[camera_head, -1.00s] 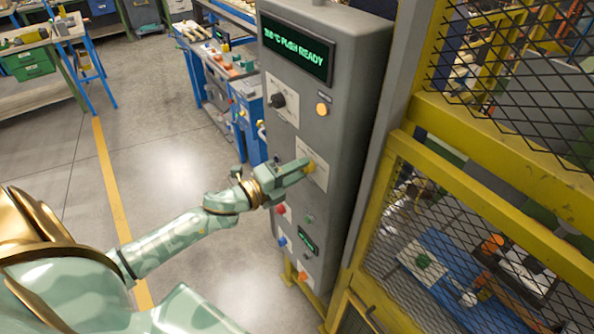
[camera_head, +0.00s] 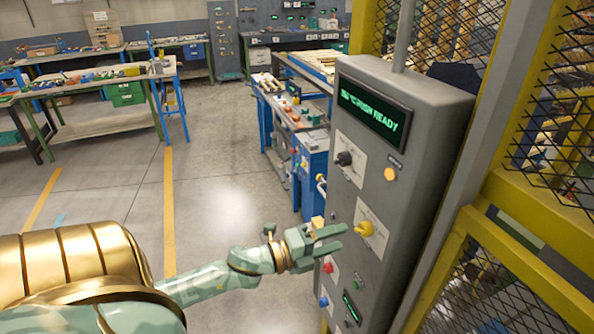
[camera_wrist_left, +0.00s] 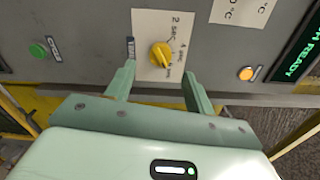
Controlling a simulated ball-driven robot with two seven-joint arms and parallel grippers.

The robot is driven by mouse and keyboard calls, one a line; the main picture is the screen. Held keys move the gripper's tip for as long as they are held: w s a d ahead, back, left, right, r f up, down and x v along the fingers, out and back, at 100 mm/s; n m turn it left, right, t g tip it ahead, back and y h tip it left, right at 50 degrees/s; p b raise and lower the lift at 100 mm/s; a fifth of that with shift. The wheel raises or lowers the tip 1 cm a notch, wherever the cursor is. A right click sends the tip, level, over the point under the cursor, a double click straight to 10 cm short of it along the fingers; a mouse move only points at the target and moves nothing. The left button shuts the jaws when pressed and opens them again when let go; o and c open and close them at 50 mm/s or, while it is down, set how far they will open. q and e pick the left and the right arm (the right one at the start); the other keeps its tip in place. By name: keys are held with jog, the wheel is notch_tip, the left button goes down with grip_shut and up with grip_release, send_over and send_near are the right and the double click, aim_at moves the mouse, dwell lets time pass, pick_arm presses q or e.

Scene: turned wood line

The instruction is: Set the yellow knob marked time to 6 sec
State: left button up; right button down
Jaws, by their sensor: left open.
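The yellow knob (camera_head: 367,229) sits on a white label plate on the front of the grey control cabinet (camera_head: 428,112). In the left wrist view the knob (camera_wrist_left: 160,55) has "2 sec", "4 sec" and a third, partly hidden mark printed beside it. Its grip bar lies tilted, with one end towards the lower right near the lower marks; I cannot tell exactly which mark it meets. My left gripper (camera_head: 342,238) is open and empty in front of the plate. Its fingers (camera_wrist_left: 158,80) stand on either side of the knob, apart from it. My right gripper is not in view.
A black knob (camera_head: 344,158) and an orange lamp (camera_head: 390,174) sit above on the cabinet, below a lit green display (camera_head: 373,115). Red and blue buttons (camera_head: 324,301) are lower down. Yellow mesh fencing (camera_head: 520,255) stands to the right. Open floor lies left.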

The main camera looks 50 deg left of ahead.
pick_arm(q)
jog(key=b+v, duration=0.2)
jog(key=v, duration=0.8)
jog(key=shift+s+a, duration=0.15)
jog(key=shift+s, duration=0.2)
